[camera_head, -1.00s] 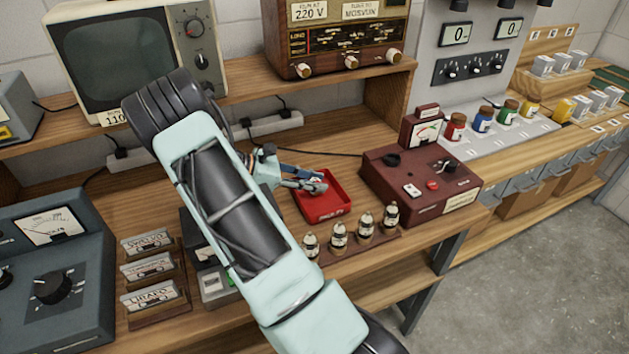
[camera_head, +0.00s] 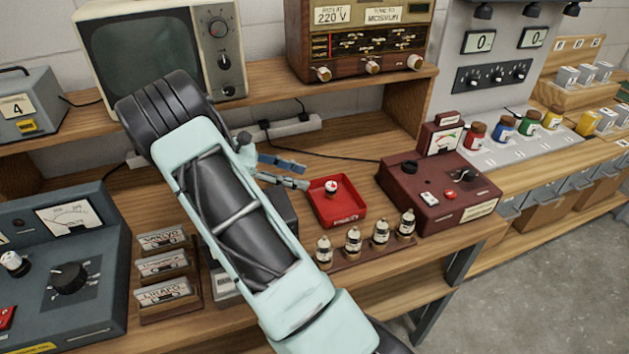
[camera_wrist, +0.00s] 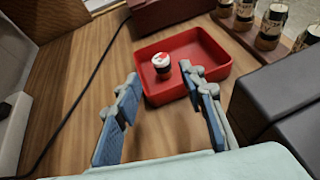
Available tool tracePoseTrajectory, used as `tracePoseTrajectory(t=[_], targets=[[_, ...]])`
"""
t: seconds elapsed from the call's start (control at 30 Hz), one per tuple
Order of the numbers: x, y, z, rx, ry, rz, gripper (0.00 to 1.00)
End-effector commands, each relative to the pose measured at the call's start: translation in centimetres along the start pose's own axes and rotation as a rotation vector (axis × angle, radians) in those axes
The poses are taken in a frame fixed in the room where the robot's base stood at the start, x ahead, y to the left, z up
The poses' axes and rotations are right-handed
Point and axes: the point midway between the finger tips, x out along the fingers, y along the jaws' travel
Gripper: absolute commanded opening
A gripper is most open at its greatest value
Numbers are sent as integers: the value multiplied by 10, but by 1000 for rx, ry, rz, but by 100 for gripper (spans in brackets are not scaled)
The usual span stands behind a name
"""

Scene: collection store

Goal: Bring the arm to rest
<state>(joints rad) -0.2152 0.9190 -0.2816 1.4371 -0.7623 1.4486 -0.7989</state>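My gripper (camera_head: 283,171) is open and empty. It is beside the left edge of a small red tray (camera_head: 345,212), above the wooden bench. In the wrist view its two blue-padded fingers (camera_wrist: 163,122) stand apart, and the tray (camera_wrist: 215,52) lies beyond them. A small tube with a white top and a red mark (camera_head: 331,188) stands in the tray, clear of the fingers; it also shows in the wrist view (camera_wrist: 161,64). My arm crosses the middle of the head view and hides part of the bench.
Several tubes (camera_head: 353,240) stand in a wooden rack in front of the tray. A dark red tester (camera_head: 437,197) is to its right. Labelled cassettes (camera_head: 163,265) and a large grey meter unit (camera_head: 70,270) are at left. A shelf above holds a television (camera_head: 150,50) and a radio (camera_head: 362,35).

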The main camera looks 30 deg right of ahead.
Motion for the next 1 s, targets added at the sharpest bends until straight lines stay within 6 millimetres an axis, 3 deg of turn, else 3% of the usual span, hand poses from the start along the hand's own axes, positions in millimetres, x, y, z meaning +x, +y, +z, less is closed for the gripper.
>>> tracePoseTrajectory(t=[0.2,0.77,0.87,1.0], targets=[[-18,0,0,0,-1,-1,37],[-21,0,2,5,7,1,37],[-30,0,6,34,56,15,37],[-56,0,17,123,195,51,37]])
